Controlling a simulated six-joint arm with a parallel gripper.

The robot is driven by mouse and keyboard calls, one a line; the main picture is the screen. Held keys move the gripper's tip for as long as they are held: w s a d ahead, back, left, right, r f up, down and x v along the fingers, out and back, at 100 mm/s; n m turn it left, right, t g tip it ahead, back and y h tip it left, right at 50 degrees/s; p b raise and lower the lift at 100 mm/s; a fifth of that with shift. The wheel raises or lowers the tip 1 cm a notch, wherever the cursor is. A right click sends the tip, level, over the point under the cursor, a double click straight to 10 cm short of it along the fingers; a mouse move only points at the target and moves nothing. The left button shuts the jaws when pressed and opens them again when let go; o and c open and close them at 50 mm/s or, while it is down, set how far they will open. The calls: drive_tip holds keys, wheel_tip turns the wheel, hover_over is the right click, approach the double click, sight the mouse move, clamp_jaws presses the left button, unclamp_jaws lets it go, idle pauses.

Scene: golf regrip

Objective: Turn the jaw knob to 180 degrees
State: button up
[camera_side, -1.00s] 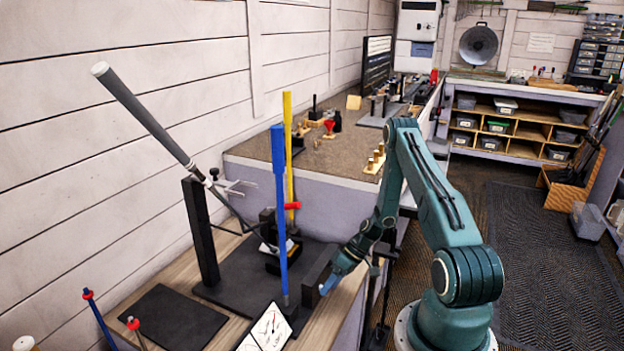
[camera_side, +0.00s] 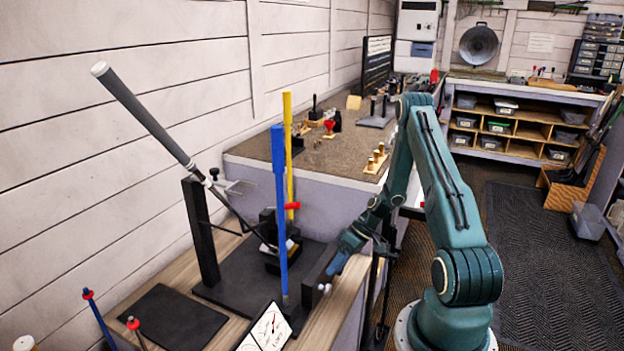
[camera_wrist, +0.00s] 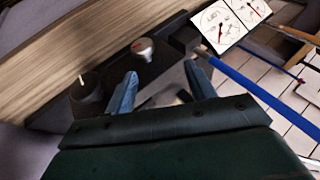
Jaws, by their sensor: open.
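My gripper (camera_wrist: 160,76) is open, its two blue fingers apart with nothing between them. In the side view, my gripper (camera_side: 337,264) hangs beside the dark vise block (camera_side: 316,275) at the bench edge. A silver knob with a red mark (camera_wrist: 143,49) lies just beyond the fingertips in the wrist view, and a small round knob (camera_side: 325,288) shows on the block in the side view. A black knob with a white pointer line (camera_wrist: 87,96) stands left of the fingers. No label shows which is the jaw knob. The fingers appear clear of both.
A blue shaft (camera_side: 280,210) rises close to the block, with a yellow shaft (camera_side: 288,150) behind it. White dial gauges (camera_side: 268,328) stand at the front. A gripped club (camera_side: 145,118) leans at the left. The dark mat (camera_side: 172,317) is bare.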

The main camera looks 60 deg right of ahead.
sight(330, 286)
drive_tip(key=shift+r, duration=1.2)
drive_tip(key=s+a+r+n+h, duration=0.1)
drive_tip(key=s+a+r+h, duration=0.1)
drive_tip(key=h, duration=0.4)
drive_tip(key=shift+s+a+r, duration=0.2)
drive_tip(key=shift+s+r, duration=0.6)
drive_tip(key=shift+s, duration=0.3)
drive_tip(key=shift+w+f, duration=0.1)
drive_tip(key=shift+f, duration=0.05)
drive_tip(key=shift+x, duration=6.7)
